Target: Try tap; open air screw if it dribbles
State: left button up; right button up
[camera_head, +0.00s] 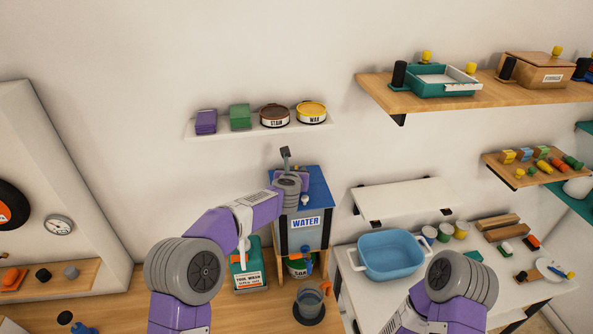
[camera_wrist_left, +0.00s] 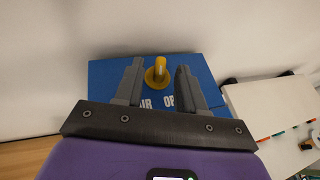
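The water tank (camera_head: 305,238) is a blue and grey box labelled WATER, standing above the bench against the wall. A blue tap (camera_head: 309,261) shows low on its front, above a grey jug (camera_head: 309,302) with an orange handle; I cannot tell whether water runs. In the left wrist view the yellow air screw (camera_wrist_left: 159,71) stands on the tank's blue lid (camera_wrist_left: 108,72), beside partly hidden white lettering. My left gripper (camera_wrist_left: 160,78) is open over the lid, its fingers either side of the screw in the picture; contact is unclear. My right gripper is out of view.
A teal box (camera_head: 247,276) stands left of the jug. A blue basin (camera_head: 390,254) sits on the white table at right. A small shelf (camera_head: 258,130) with tins and boxes is above the tank; a white shelf (camera_head: 403,198) is to its right.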

pick_arm(q)
jog(key=shift+s, duration=0.2)
jog(key=shift+c, duration=0.3)
jog(key=c, duration=0.7)
jog(key=shift+o, duration=0.2)
jog(key=shift+a, duration=0.1)
jog(key=shift+w+a+m+g+h, duration=0.1)
jog(key=shift+a+m+g+h, duration=0.1)
jog(key=shift+m+h, duration=0.5)
jog(key=shift+w+a+m+g+h, duration=0.1)
jog(key=shift+a+m+h, duration=0.05)
jog(key=shift+m+h, duration=0.55)
jog(key=m+g+h, duration=0.1)
jog(key=h, duration=0.1)
jog(key=m+g+h, duration=0.1)
jog(key=m+h, duration=0.1)
jog(key=shift+w+a, duration=0.2)
jog(key=shift+a, duration=0.2)
jog(key=shift+w+a+m+g+h, duration=0.15)
jog(key=shift+m+g+h, duration=0.75)
jog(key=shift+m, duration=0.4)
jog(key=shift+w+m+g+h, duration=0.15)
jog(key=shift+m+g+h, duration=0.65)
jog(key=shift+m+g, duration=0.15)
